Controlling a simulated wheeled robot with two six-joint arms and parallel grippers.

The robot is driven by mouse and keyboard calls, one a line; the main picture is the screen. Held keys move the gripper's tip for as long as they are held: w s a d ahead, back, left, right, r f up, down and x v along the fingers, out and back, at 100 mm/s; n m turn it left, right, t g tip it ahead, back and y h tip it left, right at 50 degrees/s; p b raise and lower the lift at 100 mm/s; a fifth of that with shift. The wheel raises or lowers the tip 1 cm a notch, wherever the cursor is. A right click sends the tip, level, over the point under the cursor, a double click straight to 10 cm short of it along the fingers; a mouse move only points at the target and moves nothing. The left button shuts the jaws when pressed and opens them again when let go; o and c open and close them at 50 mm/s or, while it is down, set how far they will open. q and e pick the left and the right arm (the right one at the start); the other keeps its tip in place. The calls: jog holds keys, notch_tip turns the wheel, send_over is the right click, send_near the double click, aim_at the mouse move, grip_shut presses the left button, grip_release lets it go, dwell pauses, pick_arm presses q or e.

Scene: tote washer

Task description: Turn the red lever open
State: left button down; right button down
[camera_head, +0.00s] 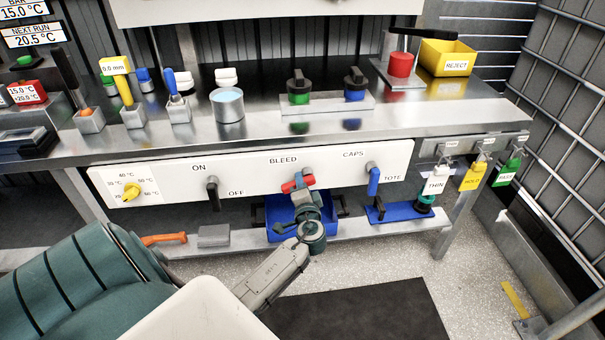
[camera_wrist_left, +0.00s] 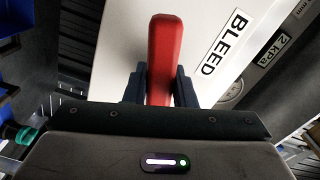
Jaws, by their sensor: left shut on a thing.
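The red lever (camera_head: 291,186) is on the white panel (camera_head: 240,176) under the BLEED label. My left gripper (camera_head: 301,184) is at the lever, its arm reaching up from below. In the left wrist view the red lever (camera_wrist_left: 165,52) stands between the two dark fingers of my left gripper (camera_wrist_left: 160,85), which are shut on it. The BLEED label shows to the right of the lever there. The gripper hides part of the lever in the head view. My right gripper is not in view.
A black lever (camera_head: 212,190) by ON and OFF is left of the red one, and a blue lever (camera_head: 374,182) by CAPS and TOTE is right. A blue bin (camera_head: 279,212) is below, behind my arm. The bench (camera_head: 270,128) overhangs the panel.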

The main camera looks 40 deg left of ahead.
pick_arm(q)
jog(key=shift+r+m+p, duration=0.25)
jog(key=shift+m+p, duration=0.15)
jog(key=shift+m, duration=0.55)
jog(key=shift+r+m+p, duration=0.2)
jog(key=shift+m+p, duration=0.15)
jog(key=shift+m, duration=0.6)
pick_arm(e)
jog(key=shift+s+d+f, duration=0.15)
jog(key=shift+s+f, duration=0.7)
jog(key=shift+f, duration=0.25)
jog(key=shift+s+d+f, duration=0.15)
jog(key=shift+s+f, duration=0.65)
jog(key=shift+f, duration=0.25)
pick_arm(q)
jog(key=c, duration=1.2)
grip_release()
